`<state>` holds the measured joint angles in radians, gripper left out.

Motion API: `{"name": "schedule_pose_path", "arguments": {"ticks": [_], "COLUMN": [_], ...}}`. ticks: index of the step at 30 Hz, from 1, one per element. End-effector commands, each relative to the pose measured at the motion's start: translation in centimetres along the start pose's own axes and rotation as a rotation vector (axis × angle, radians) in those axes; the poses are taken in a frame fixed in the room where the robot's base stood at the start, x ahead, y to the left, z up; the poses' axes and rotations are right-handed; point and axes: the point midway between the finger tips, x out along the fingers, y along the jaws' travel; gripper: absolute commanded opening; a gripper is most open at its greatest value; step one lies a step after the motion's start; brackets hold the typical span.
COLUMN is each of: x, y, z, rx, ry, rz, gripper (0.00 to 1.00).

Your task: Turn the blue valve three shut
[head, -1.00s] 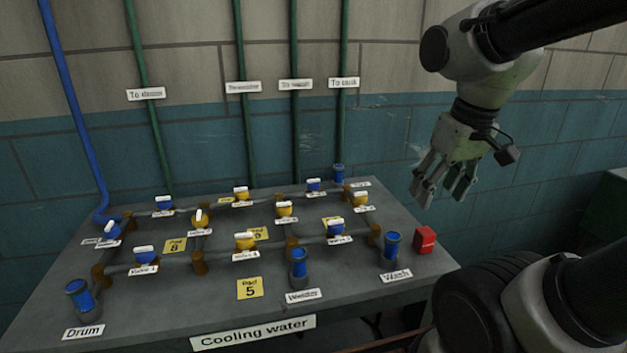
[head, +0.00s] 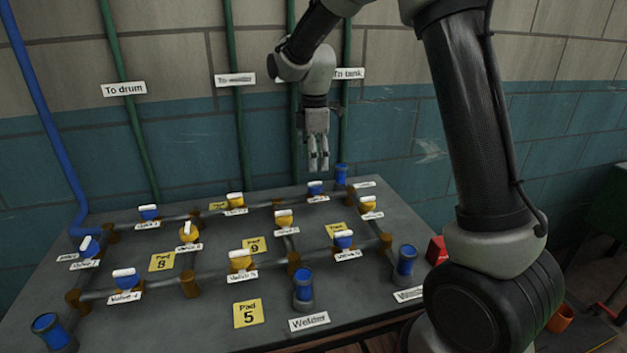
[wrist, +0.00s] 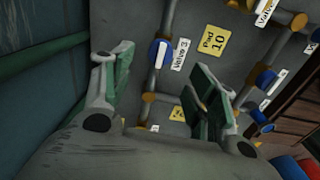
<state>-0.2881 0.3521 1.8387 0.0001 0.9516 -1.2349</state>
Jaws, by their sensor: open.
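The blue valve three (head: 315,188) is on the back pipe run at the right of the table. Its white handle lies along the pipe. It also shows in the wrist view (wrist: 153,57), beside a label reading Valve 3 (wrist: 181,54). My gripper (head: 318,167) points down above this valve, near the wall, apart from it. In the wrist view its green-padded fingers (wrist: 163,75) are spread and empty, with the valve seen between and beyond them.
Several other blue and yellow valves stand on the pipes, including a yellow one (head: 284,218) nearby. A blue capped post (head: 341,175) stands just right of valve three. Vertical green pipes (head: 228,130) run up the wall behind. A red block (head: 437,250) sits at the right edge.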

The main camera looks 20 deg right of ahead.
Motion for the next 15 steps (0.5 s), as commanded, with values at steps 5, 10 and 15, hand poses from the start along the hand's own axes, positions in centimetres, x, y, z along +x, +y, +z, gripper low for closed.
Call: {"name": "schedule_pose_path", "arguments": {"ticks": [5,10,15], "x": [1.1,4.0,6.5], "y": [0.0,-0.1,-0.1], "z": [0.0,0.1,0.1], "rx": [-0.052,-0.050,-0.049], "ry": [0.000,-0.001,-0.001], "rz": [-0.001,-0.003,-0.002], "gripper": [0.58,0.58,0.58]}}
